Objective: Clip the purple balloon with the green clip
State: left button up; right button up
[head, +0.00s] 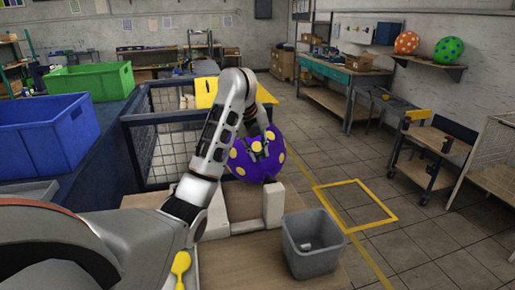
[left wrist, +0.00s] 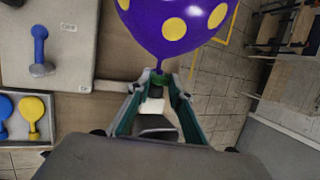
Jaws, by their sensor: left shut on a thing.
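The purple balloon (head: 243,165) is inflated, with yellow dots. In the left wrist view the balloon (left wrist: 160,30) fills the top, and its neck points down between my fingertips. My left gripper (head: 258,150) is in front of the balloon in the head view. In the left wrist view my left gripper (left wrist: 160,80) is shut on the green clip (left wrist: 160,78), which sits at the balloon's neck. I cannot tell whether the clip is closed around the neck. My right gripper is not in view.
A blue crate (head: 45,137) and a green crate (head: 90,80) are at left.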

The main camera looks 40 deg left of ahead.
aim_at(266, 172)
pick_arm(q)
jog(key=shift+x, duration=2.7)
jog(key=shift+s+d, duration=0.1)
jog(key=shift+d, duration=0.05)
jog(key=shift+f+b, duration=0.3)
jog(key=shift+b, duration=0.1)
jog(key=shift+b+x, duration=0.7)
jog(key=shift+x, duration=0.1)
jog(key=shift+f, duration=0.15)
jog(key=shift+d+f+b, duration=0.1)
jog(key=shift+f+b, duration=0.15)
jog(key=shift+b, duration=0.05)
